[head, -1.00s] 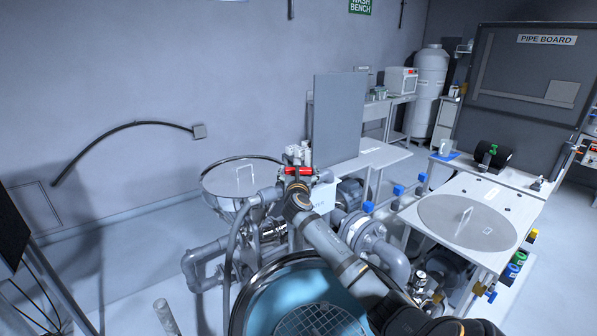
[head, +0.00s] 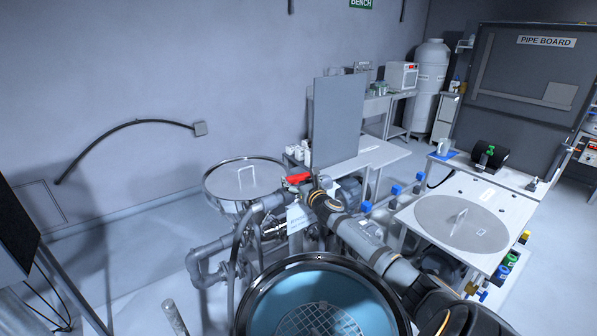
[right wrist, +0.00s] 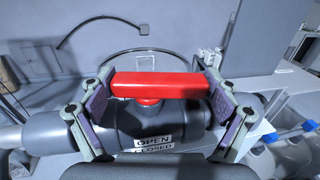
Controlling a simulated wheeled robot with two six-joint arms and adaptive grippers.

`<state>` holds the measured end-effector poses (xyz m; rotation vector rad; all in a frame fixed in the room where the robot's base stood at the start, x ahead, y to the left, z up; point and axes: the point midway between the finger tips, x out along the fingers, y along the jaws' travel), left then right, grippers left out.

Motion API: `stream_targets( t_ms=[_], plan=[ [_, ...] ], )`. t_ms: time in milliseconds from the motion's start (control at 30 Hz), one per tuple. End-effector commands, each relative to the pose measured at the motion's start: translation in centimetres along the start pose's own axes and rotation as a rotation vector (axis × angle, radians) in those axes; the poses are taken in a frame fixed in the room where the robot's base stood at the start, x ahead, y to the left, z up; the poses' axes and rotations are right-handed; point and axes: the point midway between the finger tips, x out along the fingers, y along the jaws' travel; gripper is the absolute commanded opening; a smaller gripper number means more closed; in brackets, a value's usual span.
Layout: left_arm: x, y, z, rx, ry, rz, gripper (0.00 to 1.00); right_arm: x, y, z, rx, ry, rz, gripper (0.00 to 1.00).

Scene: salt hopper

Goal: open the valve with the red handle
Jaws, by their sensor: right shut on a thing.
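The valve's red handle (head: 298,178) sits on a grey pipe beside the round-lidded hopper (head: 243,178). In the right wrist view the red handle (right wrist: 155,85) is a bar lying level across the picture above a grey valve body (right wrist: 150,122). My right gripper (right wrist: 160,98) has one finger at each end of the bar and is shut on it. A label reading OPEN and CLOSED (right wrist: 154,142) shows below the handle. In the head view my right gripper (head: 308,186) is at the handle's right side, partly hidden by my wrist. My left gripper is not in view.
An open blue-lined tub (head: 322,298) with a mesh stands in front of the valve. A white table with a round lid (head: 462,222) is to the right. Pipes (head: 205,255) crowd the area below.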

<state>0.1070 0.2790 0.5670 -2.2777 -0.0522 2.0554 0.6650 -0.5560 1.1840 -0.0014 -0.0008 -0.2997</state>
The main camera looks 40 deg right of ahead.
Motion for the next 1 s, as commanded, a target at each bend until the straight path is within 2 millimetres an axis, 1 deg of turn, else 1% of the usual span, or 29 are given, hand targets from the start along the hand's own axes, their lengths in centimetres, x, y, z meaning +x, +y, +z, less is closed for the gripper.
stream_targets(
  t_ms=[33,233,500,933,967,1000],
  plan=[
    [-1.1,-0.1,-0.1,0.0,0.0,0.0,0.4,0.1,-0.2,0.7,-0.002,0.0,0.026,0.58],
    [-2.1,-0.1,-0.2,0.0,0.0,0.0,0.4,0.2,-0.1,0.5,-0.001,-0.004,0.129,0.58],
    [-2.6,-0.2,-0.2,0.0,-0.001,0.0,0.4,0.2,0.0,0.3,0.0,-0.003,0.196,0.58],
    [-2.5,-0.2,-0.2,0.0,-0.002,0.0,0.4,0.2,0.1,0.2,0.002,-0.002,0.205,0.58],
    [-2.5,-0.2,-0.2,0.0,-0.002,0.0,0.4,0.2,0.1,0.2,0.002,-0.002,0.205,0.93],
    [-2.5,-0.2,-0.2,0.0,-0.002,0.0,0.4,0.2,0.1,0.2,0.002,-0.002,0.205,0.99]
  ],
)
